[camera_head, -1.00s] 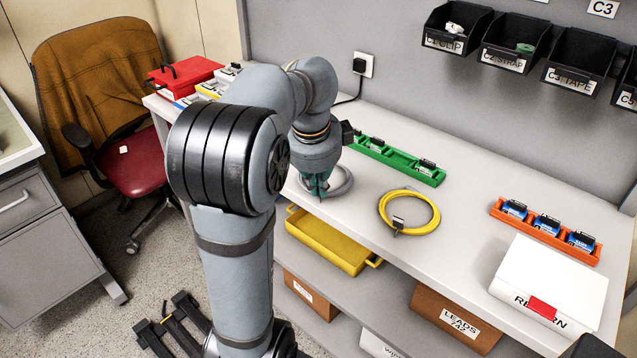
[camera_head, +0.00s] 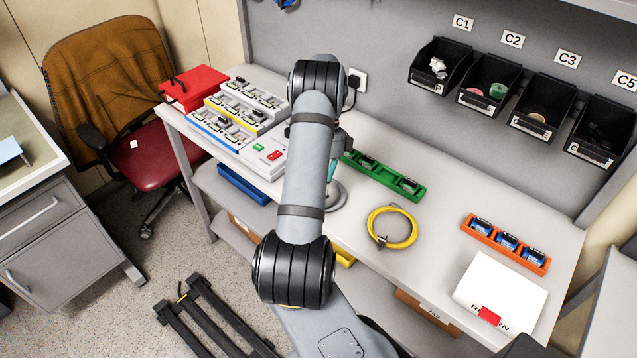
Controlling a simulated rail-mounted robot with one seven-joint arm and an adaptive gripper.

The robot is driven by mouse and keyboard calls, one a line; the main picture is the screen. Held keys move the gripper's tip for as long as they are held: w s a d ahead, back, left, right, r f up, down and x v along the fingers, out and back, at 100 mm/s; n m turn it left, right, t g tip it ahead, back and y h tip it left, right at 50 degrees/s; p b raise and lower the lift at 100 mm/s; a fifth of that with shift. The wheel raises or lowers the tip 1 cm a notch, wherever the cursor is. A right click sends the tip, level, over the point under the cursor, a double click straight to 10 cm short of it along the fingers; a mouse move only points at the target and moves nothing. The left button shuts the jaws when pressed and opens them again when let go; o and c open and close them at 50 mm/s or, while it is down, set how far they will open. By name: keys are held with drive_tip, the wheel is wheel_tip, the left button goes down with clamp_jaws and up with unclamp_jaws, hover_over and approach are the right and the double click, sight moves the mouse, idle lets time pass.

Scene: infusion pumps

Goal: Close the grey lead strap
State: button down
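The grey lead (camera_head: 338,200) is a coil on the white worktop, just right of my forearm. Only its right part shows; my arm covers the rest, and its strap cannot be made out. My gripper (camera_head: 332,171) is mostly hidden behind my forearm, with only a bit of its teal finger part showing just above the grey coil. Whether it touches the coil or strap, or is open or shut, cannot be seen. A yellow lead (camera_head: 411,236) lies coiled to the right, with a small dark strap or clip at its lower left.
A green rack (camera_head: 383,180) lies behind the coils. An orange rack (camera_head: 505,246) with blue modules and a white box (camera_head: 500,285) stand at right. Stepped pump trays (camera_head: 222,127) and a red box (camera_head: 194,88) are at left. Black bins (camera_head: 488,88) hang on the wall.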

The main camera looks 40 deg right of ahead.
drive_tip(key=shift+w+d+f+g+y+p, duration=0.2)
drive_tip(key=shift+g+y+p, duration=0.4)
drive_tip(key=shift+p, duration=0.65)
